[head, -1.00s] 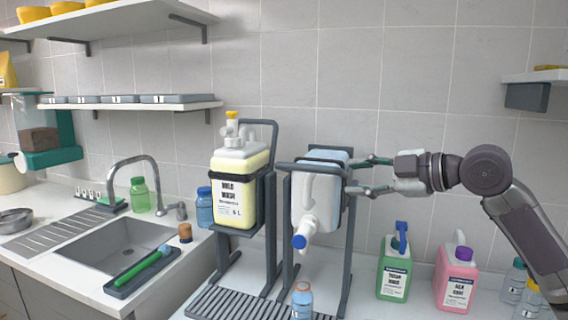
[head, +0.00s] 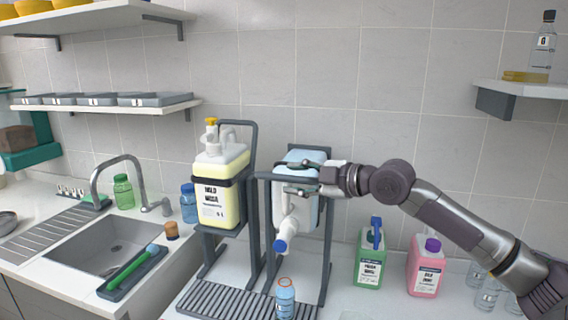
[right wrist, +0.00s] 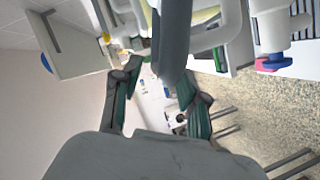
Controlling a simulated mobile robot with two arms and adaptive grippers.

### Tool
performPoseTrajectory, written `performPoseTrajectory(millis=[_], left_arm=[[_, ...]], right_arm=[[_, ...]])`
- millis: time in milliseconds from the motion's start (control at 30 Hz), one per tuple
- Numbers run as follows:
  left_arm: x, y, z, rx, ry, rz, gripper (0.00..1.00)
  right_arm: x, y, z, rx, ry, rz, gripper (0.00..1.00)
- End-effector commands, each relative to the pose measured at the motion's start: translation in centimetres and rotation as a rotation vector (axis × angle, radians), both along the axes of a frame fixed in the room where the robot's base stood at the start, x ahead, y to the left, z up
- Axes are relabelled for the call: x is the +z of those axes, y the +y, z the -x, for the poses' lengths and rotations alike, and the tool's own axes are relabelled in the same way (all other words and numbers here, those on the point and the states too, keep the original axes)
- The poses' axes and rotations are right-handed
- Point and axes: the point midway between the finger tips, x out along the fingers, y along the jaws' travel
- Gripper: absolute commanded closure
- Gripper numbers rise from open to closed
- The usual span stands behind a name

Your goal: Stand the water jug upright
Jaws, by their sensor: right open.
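The water jug (head: 304,207) is a pale white-blue container in a dark tilting cradle (head: 327,222). It is tipped, with its spout and blue cap (head: 280,246) pointing down toward the front left. My right gripper (head: 283,178) is open at the jug's upper part, its fingers reaching across from the right. In the right wrist view a dark cradle bar (right wrist: 173,40) runs between my open fingers (right wrist: 158,82), and the blue cap (right wrist: 272,63) is at the right. Whether the fingers touch the jug cannot be told. My left gripper is not in view.
A yellow wash jug (head: 213,205) stands in a second frame close on the left. A small blue bottle (head: 285,298) is below the spout by a ribbed drain tray (head: 215,302). Green (head: 369,268) and pink (head: 425,275) jugs stand at right, under my arm.

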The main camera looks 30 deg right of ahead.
Motion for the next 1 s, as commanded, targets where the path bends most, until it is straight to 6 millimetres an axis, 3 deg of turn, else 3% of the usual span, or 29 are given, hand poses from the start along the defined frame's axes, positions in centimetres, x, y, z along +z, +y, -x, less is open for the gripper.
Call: performPoseTrajectory(millis=[67,300,633,667,900,1000], left_arm=[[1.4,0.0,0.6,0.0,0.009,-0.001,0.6],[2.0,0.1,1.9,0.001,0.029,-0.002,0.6],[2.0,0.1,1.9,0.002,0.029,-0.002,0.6],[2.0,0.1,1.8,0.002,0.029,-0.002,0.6],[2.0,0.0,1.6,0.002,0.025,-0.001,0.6],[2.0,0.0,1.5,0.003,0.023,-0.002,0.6]], right_arm=[[0.6,0.7,-0.8,0.006,-0.003,-0.002,0.57],[-0.4,1.3,-2.8,0.003,-0.001,0.0,0.57],[-0.7,1.4,-3.1,0.003,0.001,0.003,0.57],[-0.7,1.4,-3.1,0.003,0.001,0.002,0.58],[-0.7,1.4,-3.1,0.003,0.001,0.003,0.98],[-0.7,1.4,-3.1,0.003,0.001,0.003,1.0]])
